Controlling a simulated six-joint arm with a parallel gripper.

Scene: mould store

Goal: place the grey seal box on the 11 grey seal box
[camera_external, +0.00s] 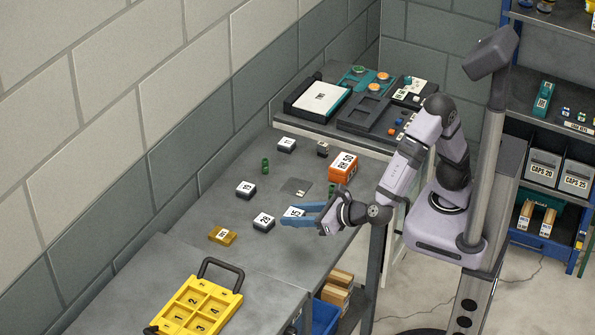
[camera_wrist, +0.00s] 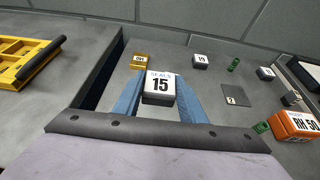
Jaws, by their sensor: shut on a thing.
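My gripper (camera_external: 304,219) has blue fingers and is shut on a grey seal box marked 15 (camera_external: 293,211). In the wrist view the held box (camera_wrist: 160,88) sits between the two fingertips, label facing the camera. Its height above the table is hard to judge. The 11 grey seal box (camera_external: 286,145) stands on the table toward the back, well apart from my gripper; it shows at the right in the wrist view (camera_wrist: 265,73). Its white-labelled top looks clear.
Other seal boxes, one marked 19 (camera_external: 246,190) and another (camera_external: 264,222), stand near the gripper. A yellow box (camera_external: 222,236), green cylinders (camera_external: 265,166), a flat grey plate (camera_external: 296,187) and an orange RH 50 box (camera_external: 343,168) are around. A yellow numbered tray (camera_external: 232,299) is in front.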

